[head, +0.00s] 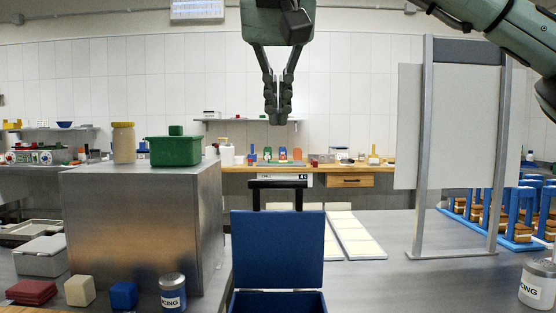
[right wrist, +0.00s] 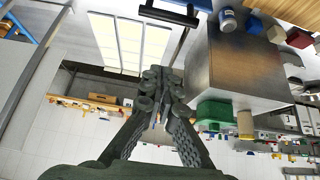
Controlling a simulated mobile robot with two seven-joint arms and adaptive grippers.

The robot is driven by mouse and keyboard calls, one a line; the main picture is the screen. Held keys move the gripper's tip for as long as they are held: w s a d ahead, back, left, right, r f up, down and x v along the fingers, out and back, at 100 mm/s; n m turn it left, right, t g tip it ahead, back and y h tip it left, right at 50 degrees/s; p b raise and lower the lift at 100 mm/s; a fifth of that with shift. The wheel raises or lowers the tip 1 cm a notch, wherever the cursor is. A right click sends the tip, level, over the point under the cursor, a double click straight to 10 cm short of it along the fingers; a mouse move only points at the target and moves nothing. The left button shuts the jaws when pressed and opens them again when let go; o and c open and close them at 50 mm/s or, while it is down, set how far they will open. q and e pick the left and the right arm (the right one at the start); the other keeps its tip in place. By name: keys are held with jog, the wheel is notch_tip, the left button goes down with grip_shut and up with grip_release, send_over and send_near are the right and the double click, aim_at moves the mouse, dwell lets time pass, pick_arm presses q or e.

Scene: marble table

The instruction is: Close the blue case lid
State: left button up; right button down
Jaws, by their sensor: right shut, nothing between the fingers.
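The blue case stands at the bottom middle of the head view. Its lid (head: 278,250) is open and stands roughly upright, and part of the lower box (head: 278,303) shows below it, cut off by the frame edge. My right gripper (head: 278,118) hangs pointing down, high above the lid in the picture and apart from it. Its fingers are together with nothing between them. My left gripper is not in view.
A steel block (head: 140,220) left of the case bears a green container (head: 175,151) and a jar (head: 124,143). An icing jar (head: 172,292) stands left of the case. A framed panel (head: 440,130) stands right, and pale tiles (head: 355,236) lie behind the lid.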

aim_at(278, 182)
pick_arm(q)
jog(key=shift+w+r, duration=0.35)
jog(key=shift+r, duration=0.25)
pick_arm(e)
jog(key=shift+w+f, duration=0.25)
jog(key=shift+f, duration=1.25)
jog(key=shift+w+f, duration=0.3)
jog(key=shift+f, duration=1.25)
jog(key=shift+w+f, duration=0.25)
jog(key=shift+f, duration=1.25)
